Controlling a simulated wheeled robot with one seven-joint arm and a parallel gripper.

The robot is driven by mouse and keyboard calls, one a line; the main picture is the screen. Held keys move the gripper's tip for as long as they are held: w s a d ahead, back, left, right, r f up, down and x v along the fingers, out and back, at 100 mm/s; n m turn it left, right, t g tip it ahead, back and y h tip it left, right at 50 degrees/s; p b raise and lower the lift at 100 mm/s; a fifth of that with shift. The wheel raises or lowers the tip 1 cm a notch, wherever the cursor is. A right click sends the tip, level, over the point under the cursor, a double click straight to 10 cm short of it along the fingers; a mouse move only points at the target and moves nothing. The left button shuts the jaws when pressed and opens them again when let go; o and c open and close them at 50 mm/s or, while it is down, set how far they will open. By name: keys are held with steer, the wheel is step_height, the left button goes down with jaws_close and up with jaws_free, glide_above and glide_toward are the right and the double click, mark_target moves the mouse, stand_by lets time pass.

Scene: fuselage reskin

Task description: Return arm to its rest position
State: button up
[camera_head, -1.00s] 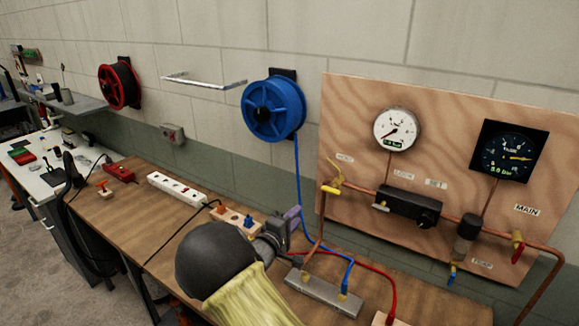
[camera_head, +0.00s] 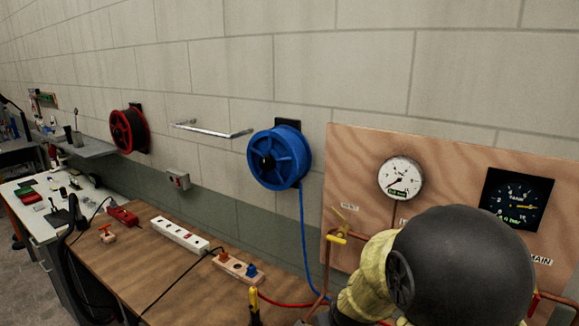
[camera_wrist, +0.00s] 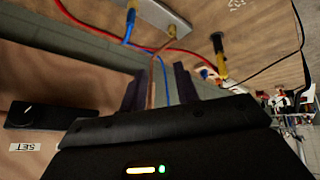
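My arm's dark dome-shaped joint and pale yellow sleeve fill the lower right of the head view, in front of the wooden gauge panel (camera_head: 350,150). My gripper is not visible in the head view. In the wrist view my gripper (camera_wrist: 160,85) shows two dark purple fingers standing apart, with hoses seen through the empty gap. The wrist picture is upside down, with the SET label (camera_wrist: 24,147) inverted at the lower left.
The wooden bench (camera_head: 130,262) holds a white power strip (camera_head: 180,236), a wooden connector block (camera_head: 236,267) and a yellow-and-black tool (camera_head: 254,306). A blue reel (camera_head: 280,158) and a red reel (camera_head: 129,130) hang on the wall, with a metal bar (camera_head: 212,130) between them.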

steer(key=s+d+m+g, duration=0.3)
steer(key=s+d+g, duration=0.1)
steer(key=s, duration=1)
steer(key=shift+s+d+r, duration=0.15)
steer(key=shift+s+r, duration=0.05)
steer(key=shift+s, duration=0.15)
